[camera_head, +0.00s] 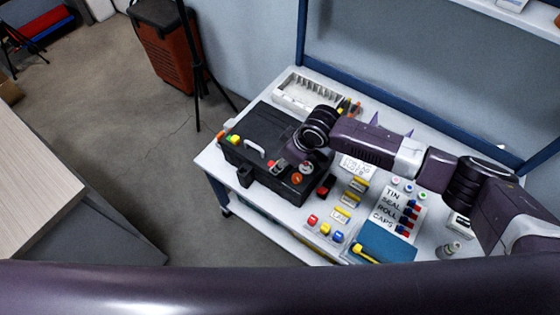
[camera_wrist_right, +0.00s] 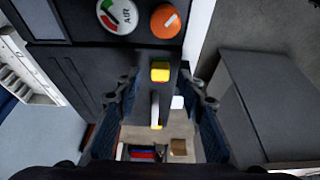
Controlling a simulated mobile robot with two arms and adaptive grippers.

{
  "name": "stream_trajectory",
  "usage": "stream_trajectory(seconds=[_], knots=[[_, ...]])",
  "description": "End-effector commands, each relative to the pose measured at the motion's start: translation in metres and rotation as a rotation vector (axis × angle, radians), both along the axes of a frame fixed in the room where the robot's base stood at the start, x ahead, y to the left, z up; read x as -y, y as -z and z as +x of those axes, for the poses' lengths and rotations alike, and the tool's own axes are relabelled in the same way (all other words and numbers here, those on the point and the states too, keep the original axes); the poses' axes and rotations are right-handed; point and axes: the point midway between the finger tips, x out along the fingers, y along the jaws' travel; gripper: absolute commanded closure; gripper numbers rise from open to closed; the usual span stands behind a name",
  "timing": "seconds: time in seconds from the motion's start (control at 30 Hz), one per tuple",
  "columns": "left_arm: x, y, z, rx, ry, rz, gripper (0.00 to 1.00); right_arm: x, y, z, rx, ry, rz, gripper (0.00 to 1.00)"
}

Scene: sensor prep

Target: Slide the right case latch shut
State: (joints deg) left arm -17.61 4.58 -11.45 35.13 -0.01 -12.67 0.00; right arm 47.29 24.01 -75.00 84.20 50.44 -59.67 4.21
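The black case (camera_head: 262,128) stands on the white table at its left end. In the head view its front carries a pale handle (camera_head: 253,149) and a yellow latch (camera_head: 235,139) at the left. In the right wrist view a nearer yellow latch (camera_wrist_right: 160,72) is beside the orange knob, with the handle (camera_wrist_right: 155,108) beyond it. My right gripper (camera_wrist_right: 161,95) is open, its fingers apart on either side of the nearer latch; contact cannot be told. My right wrist hides that latch in the head view. Whether it is shut is unclear. My left gripper is out of view.
An air gauge (camera_wrist_right: 116,15) and orange knob (camera_wrist_right: 166,20) are close to the right gripper. A white slotted rack (camera_head: 296,94) stands behind the case. A labelled board (camera_head: 394,207), blue book (camera_head: 385,242) and small coloured blocks lie to the right.

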Motion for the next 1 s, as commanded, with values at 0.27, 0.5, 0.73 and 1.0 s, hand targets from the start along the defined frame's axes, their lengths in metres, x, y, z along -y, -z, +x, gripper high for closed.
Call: stream_trajectory(seconds=[0.27,0.5,0.73,1.0], knots=[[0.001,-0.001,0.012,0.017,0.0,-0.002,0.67,-0.006,0.016,0.004,0.001,-0.001,0.001,0.64],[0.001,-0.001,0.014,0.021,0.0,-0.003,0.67,-0.006,0.016,0.004,0.001,-0.001,0.001,0.65],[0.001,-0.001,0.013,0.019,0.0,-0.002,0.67,-0.006,0.016,0.004,0.001,0.0,0.001,0.9],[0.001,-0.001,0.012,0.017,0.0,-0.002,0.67,-0.006,0.016,0.004,0.001,0.0,0.001,1.0]])
